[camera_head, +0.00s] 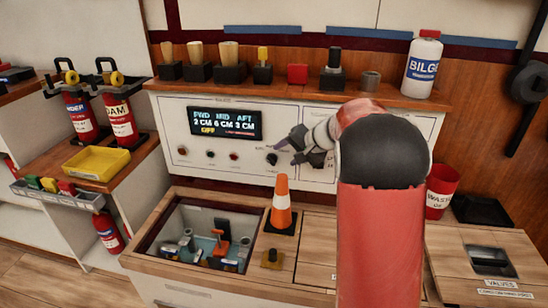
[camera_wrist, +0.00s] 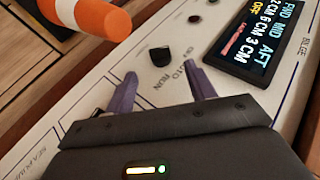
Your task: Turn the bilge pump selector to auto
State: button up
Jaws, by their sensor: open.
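The bilge pump selector (camera_head: 272,159) is a small black knob at the lower right of the white panel's display. It also shows in the wrist view (camera_wrist: 160,56), beside printed lettering that reads AUTO and RUN. Which mark it points at is hard to tell. My gripper (camera_head: 283,151) is open, with its purple fingertips close to the knob. In the wrist view my gripper (camera_wrist: 158,72) has its fingers apart and empty, with the knob just beyond the gap between the tips. The display (camera_head: 226,122) reads 2 CM, 6 CM, 3 CM and OFF in yellow.
Several small knobs and lights (camera_head: 210,154) sit left of the selector. An orange cone (camera_head: 281,203) stands just below the panel, near the open bilge hatch (camera_head: 160,222). A white BILGE bottle (camera_head: 422,66) and other items stand on the shelf above.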

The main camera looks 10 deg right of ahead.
aim_at(272, 161)
jog(key=x, duration=0.8)
jog(key=shift+w+d+p, duration=0.1)
jog(key=shift+w+p, duration=0.05)
jog(key=shift+p, duration=0.25)
jog(key=c, duration=1)
